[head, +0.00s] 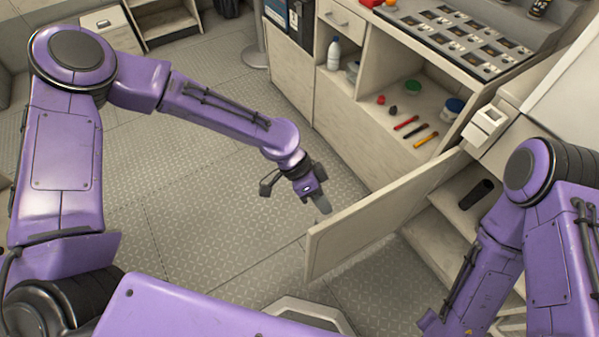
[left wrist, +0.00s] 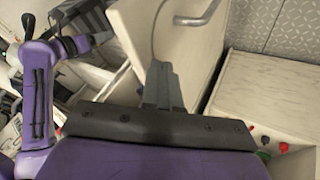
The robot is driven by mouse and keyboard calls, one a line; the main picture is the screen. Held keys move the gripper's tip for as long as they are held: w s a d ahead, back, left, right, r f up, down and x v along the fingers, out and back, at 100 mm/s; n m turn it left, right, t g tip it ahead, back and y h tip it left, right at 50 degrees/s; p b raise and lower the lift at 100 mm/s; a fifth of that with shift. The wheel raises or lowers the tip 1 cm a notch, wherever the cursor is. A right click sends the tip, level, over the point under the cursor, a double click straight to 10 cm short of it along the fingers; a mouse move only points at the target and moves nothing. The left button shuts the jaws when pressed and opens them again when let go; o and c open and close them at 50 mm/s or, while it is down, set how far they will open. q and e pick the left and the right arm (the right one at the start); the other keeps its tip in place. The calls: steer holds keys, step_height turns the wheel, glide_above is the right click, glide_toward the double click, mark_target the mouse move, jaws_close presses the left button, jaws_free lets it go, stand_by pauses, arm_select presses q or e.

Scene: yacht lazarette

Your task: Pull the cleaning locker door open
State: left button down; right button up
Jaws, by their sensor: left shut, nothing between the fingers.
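The cleaning locker door (head: 375,215) is a pale panel that stands swung well out from the cabinet in the head view. Its free edge is at the left and the locker interior (head: 450,210) shows behind it at the right. In the left wrist view the door (left wrist: 170,35) carries a grey bar handle (left wrist: 205,12). The handle is hidden in the head view. My left gripper (head: 322,203) is shut and empty, just beyond the door's free end. Its closed fingers also show in the left wrist view (left wrist: 160,87).
A dark cylinder (head: 477,194) lies inside the locker. The patterned metal floor (head: 220,215) is clear left of the door.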

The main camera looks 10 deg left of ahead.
arm_select(q)
steer(key=shift+s+d, duration=0.2)
steer(key=v, duration=1)
steer(key=shift+a+r+p, duration=0.2)
steer(key=shift+p, duration=0.25)
